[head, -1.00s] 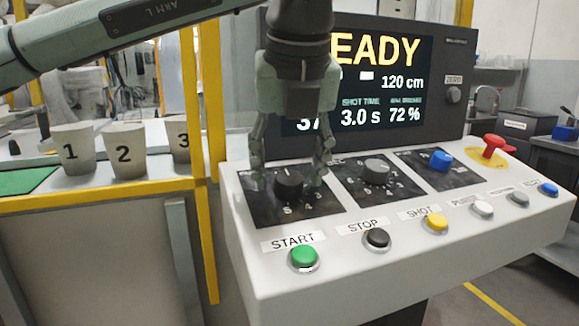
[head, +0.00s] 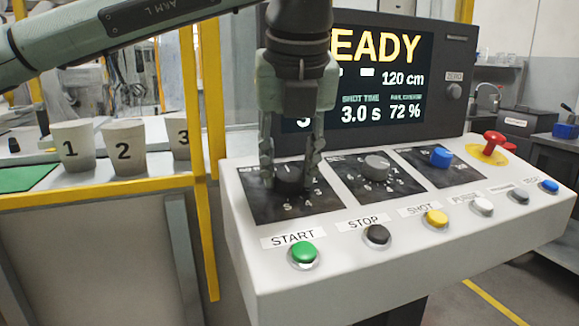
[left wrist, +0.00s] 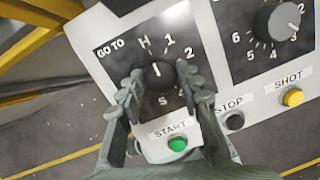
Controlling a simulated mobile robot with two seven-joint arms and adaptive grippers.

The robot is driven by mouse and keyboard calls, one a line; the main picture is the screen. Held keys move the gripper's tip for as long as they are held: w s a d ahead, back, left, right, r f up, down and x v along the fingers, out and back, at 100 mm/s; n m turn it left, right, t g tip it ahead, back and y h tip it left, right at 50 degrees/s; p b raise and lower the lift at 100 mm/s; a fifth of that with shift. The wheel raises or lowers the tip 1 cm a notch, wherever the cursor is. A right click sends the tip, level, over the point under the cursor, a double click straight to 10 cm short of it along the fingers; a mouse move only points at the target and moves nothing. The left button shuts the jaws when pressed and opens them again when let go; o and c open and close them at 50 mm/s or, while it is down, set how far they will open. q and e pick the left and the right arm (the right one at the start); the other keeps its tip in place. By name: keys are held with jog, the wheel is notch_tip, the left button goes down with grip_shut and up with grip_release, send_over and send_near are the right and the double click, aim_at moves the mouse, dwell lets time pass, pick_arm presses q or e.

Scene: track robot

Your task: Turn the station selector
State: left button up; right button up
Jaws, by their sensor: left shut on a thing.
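The station selector is a black round knob (head: 289,183) on the left dark plate of the console. In the left wrist view the knob (left wrist: 158,75) sits in a dial marked GO TO, with H, 1, 2 and other numbers around it. Its white pointer line is aimed roughly at H. My left gripper (head: 291,177) comes down from above and is shut on the knob, one finger on each side. In the left wrist view the gripper (left wrist: 161,80) hides part of the dial's numbers. My right gripper is not in view.
A second grey knob (head: 376,167) and a blue knob (head: 441,157) stand to the right, with a red emergency handle (head: 494,141) beyond. A row of buttons, including green START (head: 304,253), lines the front. The display (head: 390,85) stands behind. Numbered cups (head: 124,150) are left.

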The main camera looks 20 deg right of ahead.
pick_arm(q)
jog(key=shift+m, duration=0.5)
jog(key=shift+m+b, duration=0.3)
jog(key=shift+m, duration=0.4)
jog(key=m, duration=0.2)
jog(key=shift+w+m+g+h, duration=0.1)
jog(key=shift+m+g+h, duration=0.2)
jog(key=shift+m, duration=0.1)
jog(key=m, duration=0.2)
jog(key=shift+r+m, duration=0.1)
jog(key=shift+m, duration=0.3)
jog(key=m, duration=0.2)
jog(key=shift+w+m+g+p, duration=0.1)
jog(key=shift+m+g+p, duration=0.2)
jog(key=shift+g, duration=0.1)
jog(key=shift+m, duration=0.5)
jog(key=m, duration=0.2)
jog(key=shift+m, duration=0.3)
jog(key=m, duration=0.2)
jog(key=shift+m+g, duration=0.4)
jog(key=m, duration=0.3)
jog(key=shift+d, duration=0.1)
jog(key=shift+m+g, duration=0.3)
jog(key=shift+m, duration=1)
jog(key=shift+w+m, duration=0.1)
jog(key=shift+m, duration=0.2)
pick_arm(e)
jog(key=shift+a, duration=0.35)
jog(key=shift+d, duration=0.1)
